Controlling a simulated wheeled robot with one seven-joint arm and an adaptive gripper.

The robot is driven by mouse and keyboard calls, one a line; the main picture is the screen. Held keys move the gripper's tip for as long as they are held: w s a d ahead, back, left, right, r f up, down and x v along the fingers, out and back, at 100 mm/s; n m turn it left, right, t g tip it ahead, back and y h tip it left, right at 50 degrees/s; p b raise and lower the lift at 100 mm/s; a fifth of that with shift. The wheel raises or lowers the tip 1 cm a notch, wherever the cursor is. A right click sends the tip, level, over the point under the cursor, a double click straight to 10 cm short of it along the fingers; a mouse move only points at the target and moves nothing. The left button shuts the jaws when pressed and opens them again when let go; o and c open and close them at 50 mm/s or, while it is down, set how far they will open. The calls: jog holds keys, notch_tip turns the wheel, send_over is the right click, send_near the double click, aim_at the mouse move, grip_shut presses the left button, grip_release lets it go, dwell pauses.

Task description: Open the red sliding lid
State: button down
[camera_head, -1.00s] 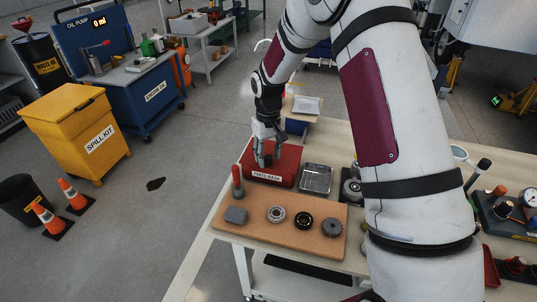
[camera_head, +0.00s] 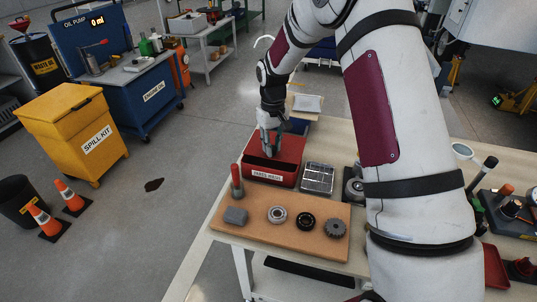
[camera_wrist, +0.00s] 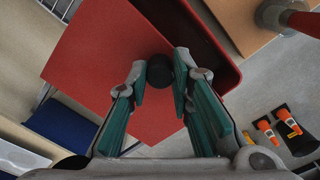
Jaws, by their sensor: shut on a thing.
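The red parts wash box (camera_head: 270,178) stands on the table, with a dark opening along its front side. Its red sliding lid (camera_wrist: 105,60) fills much of the wrist view and lies pushed toward the back of the box, so part of the inside shows. A round black knob (camera_wrist: 159,71) stands on the lid. My gripper (camera_wrist: 157,75) is shut on the knob, with a green-padded finger on each side. In the head view my gripper (camera_head: 271,150) is above the back part of the box.
A cork-coloured board (camera_head: 285,228) with several round parts, a grey block and a red-handled tool lies in front of the box. A metal tray (camera_head: 318,178) stands right of it. A blue bin (camera_head: 297,126) is behind. The yellow spill kit (camera_head: 75,135) stands on the floor.

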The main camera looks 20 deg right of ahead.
jog(key=w+d+b, duration=0.2)
jog(key=w, duration=0.1)
jog(key=w+d+b, duration=0.1)
jog(key=w, duration=0.1)
jog(key=shift+w+d+f, duration=0.15)
jog(key=shift+w+d, duration=0.1)
jog(key=shift+w+d+b, duration=0.3)
jog(key=shift+w+b, duration=0.05)
jog(key=shift+w, duration=0.05)
jog(key=shift+r, duration=0.2)
jog(key=c, duration=1.4)
grip_release()
jog(key=shift+r, duration=0.1)
notch_tip(320, 180, up, 12)
jog(key=shift+f, duration=0.1)
